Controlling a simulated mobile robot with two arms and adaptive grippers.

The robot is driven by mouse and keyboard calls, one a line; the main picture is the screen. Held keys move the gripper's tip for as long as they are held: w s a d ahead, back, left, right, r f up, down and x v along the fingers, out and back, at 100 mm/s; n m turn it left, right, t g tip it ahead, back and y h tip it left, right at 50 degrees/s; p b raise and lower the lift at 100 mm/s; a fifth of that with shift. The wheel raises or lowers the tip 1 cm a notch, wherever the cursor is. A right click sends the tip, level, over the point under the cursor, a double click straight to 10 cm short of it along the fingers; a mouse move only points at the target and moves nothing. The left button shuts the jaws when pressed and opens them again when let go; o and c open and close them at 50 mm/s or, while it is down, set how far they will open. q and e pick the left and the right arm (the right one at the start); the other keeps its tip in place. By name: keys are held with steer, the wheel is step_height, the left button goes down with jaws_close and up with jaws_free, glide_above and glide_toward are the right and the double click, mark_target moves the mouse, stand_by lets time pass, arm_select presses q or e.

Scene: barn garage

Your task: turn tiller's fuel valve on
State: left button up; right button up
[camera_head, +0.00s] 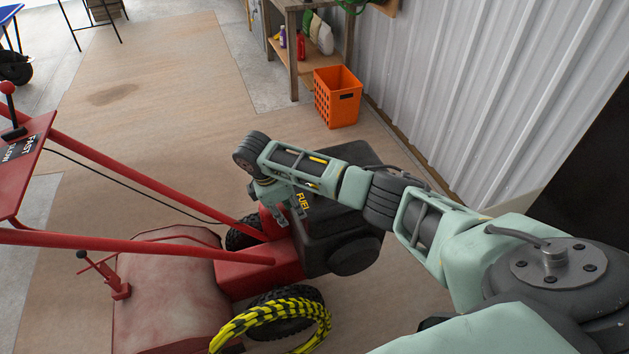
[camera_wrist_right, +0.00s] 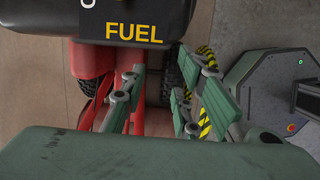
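The red tiller (camera_head: 260,272) stands on the floor at the lower left, with a dark engine and tank (camera_head: 335,232). A yellow FUEL label (camera_head: 303,202) is on the tank, and it also shows in the right wrist view (camera_wrist_right: 134,33). I cannot make out the fuel valve itself; a small white curved mark (camera_wrist_right: 87,3) shows at the top edge of the wrist view. My right gripper (camera_head: 290,212) is beside the tank near the label. In the wrist view its fingers (camera_wrist_right: 168,84) are apart with nothing held between them. My left gripper is out of view.
The tiller's red handlebars (camera_head: 125,243) extend left to a panel marked FAST and SLOW (camera_head: 22,150). A yellow-black coil (camera_head: 272,318) is by the near wheel. An orange crate (camera_head: 337,97) and workbench stand behind, by the metal wall.

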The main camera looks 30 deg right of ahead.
steer(key=w+d+r+h, duration=0.1)
steer(key=w+d+r, duration=0.2)
steer(key=d+r, duration=0.5)
steer(key=shift+g, duration=0.3)
steer(key=x, duration=0.6)
steer(key=shift+w+d, duration=0.1)
steer(key=shift+w, duration=0.05)
jaws_close()
